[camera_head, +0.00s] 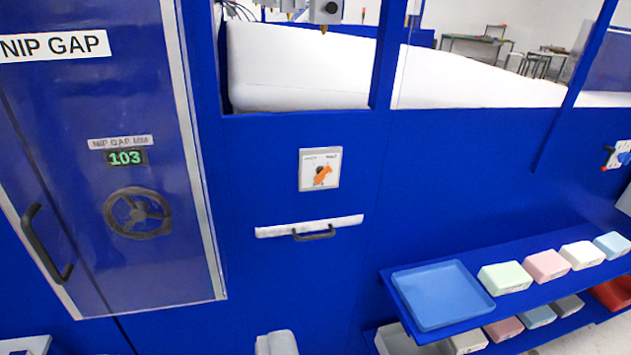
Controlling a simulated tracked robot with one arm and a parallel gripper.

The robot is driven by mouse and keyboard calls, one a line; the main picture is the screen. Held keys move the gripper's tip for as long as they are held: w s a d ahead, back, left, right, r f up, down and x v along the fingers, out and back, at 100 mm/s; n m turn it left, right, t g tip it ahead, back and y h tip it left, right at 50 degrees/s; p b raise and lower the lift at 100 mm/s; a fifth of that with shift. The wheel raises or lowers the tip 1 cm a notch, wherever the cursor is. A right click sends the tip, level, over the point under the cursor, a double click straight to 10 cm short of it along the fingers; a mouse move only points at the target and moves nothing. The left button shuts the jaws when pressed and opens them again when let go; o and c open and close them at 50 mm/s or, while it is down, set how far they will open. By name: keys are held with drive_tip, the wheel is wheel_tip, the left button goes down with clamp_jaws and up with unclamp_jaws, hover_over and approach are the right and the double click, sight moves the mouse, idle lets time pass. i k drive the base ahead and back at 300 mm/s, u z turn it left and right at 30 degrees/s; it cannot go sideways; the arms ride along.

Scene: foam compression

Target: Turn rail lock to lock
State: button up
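The likely rail lock is an orange rotary handle (322,173) on a pale square plate (320,156) on the blue machine panel, near the middle of the view. The handle sits at a slant over a dark centre. The small lettering above it is too small to read, so I cannot tell its position. Below it is a white bar (277,229) with a black pull handle (315,234). My gripper's fingers do not show, and nothing touches the orange handle. A grey-white block, cut off at the bottom edge, may be part of my arm.
At lower right, a shelf holds a blue tray (442,295) and several pastel blocks. White foam (300,70) lies behind the panel.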

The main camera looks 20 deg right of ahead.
sight(322, 172)
drive_tip(key=u, duration=0.1)
drive_tip(key=i, duration=1)
drive_tip(key=z, duration=0.1)
